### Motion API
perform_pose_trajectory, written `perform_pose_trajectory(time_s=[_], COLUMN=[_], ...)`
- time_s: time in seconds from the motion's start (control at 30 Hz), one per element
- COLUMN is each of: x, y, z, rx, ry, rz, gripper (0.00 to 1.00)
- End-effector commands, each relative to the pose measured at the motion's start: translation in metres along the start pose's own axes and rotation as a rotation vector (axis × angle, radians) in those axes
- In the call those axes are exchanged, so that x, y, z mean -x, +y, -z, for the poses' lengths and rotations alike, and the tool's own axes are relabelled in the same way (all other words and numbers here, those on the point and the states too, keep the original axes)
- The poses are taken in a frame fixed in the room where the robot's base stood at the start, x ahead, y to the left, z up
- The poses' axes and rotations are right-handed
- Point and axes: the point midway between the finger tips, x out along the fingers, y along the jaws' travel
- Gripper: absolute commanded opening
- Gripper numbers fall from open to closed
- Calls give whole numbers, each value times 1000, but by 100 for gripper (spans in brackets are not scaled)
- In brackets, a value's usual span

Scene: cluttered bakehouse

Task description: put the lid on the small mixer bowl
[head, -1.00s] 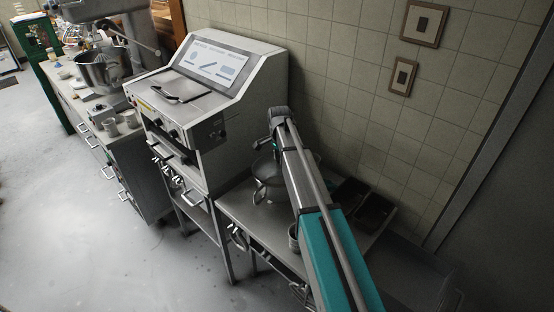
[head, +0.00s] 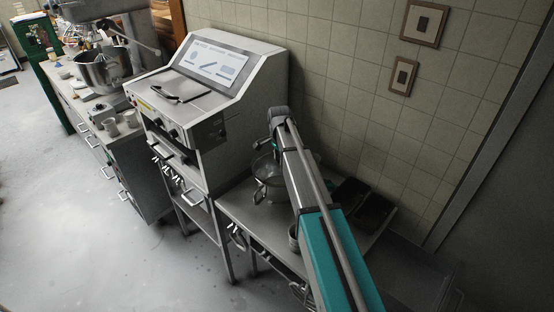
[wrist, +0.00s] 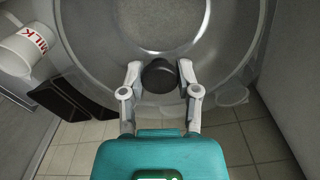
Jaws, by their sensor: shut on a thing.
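My gripper (wrist: 160,72) has its two grey fingers closed on the black knob (wrist: 160,80) of the lid (wrist: 110,45), in the wrist view. The lid looks round, grey and see-through. A wide round metal bowl shows through and around it, so lid and bowl edges are hard to separate. In the head view the small mixer bowl (head: 268,187) stands on the steel table, partly behind my arm. I cannot tell whether the lid touches the rim.
A milk container (wrist: 25,45) and dark tins (wrist: 72,98) are left of the bowl in the wrist view; a clear cup (wrist: 232,95) is at right. The tall grey machine (head: 215,100) stands left of the table, and the tiled wall (head: 345,90) is close behind.

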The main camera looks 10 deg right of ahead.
Motion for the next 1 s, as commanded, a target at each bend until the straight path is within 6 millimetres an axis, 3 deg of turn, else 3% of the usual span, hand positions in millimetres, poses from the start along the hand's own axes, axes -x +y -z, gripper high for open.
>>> perform_pose_trajectory(time_s=[1.0], x=[-19], y=[0], z=[0], rx=[0], ry=[0], rz=[0], gripper=[0])
